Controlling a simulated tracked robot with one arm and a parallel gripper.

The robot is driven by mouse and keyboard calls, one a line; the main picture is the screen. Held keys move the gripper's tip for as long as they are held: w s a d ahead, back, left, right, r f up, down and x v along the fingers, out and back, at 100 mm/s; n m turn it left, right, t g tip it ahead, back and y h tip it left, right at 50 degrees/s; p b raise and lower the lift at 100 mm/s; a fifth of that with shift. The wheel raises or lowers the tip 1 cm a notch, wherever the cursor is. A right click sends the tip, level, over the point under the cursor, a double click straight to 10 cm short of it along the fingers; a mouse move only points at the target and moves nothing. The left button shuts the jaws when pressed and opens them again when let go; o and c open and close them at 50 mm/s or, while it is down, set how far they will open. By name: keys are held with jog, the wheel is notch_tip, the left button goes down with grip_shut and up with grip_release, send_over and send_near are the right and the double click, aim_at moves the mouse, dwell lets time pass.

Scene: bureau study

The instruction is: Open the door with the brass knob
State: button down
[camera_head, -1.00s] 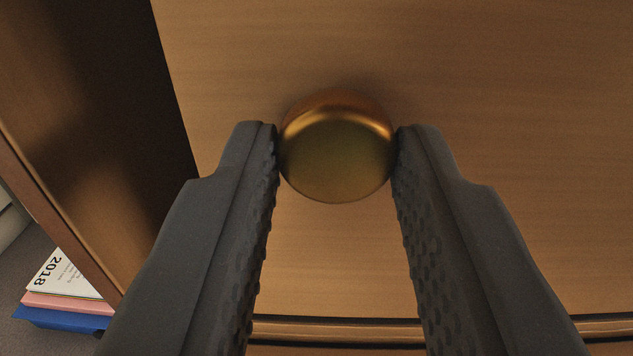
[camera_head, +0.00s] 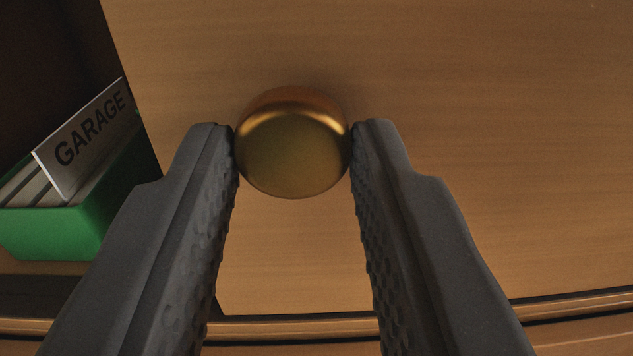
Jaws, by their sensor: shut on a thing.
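The round brass knob (camera_head: 293,152) is on the wooden door (camera_head: 480,130), near the middle of the view. My gripper (camera_head: 293,150) is shut on the knob, with one dark textured finger touching it on each side. The door stands open at its left edge, where a dark inside shows. The door's hinge side is out of view.
Inside the opening at the left is a green box (camera_head: 65,225) holding upright cards or folders. A white label reading GARAGE (camera_head: 92,135) stands up from it. A wooden ledge (camera_head: 300,327) runs below the door.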

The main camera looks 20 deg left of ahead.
jog(key=shift+w+d, duration=0.2)
jog(key=shift+d, duration=0.45)
jog(key=c, duration=1.1)
grip_release()
jog(key=shift+d, duration=0.1)
jog(key=p+v, duration=0.2)
jog(key=v, duration=1.1)
jog(key=shift+s+d+p, duration=0.2)
jog(key=shift+s+p, duration=0.15)
jog(key=shift+p, duration=0.05)
jog(key=shift+f, duration=0.1)
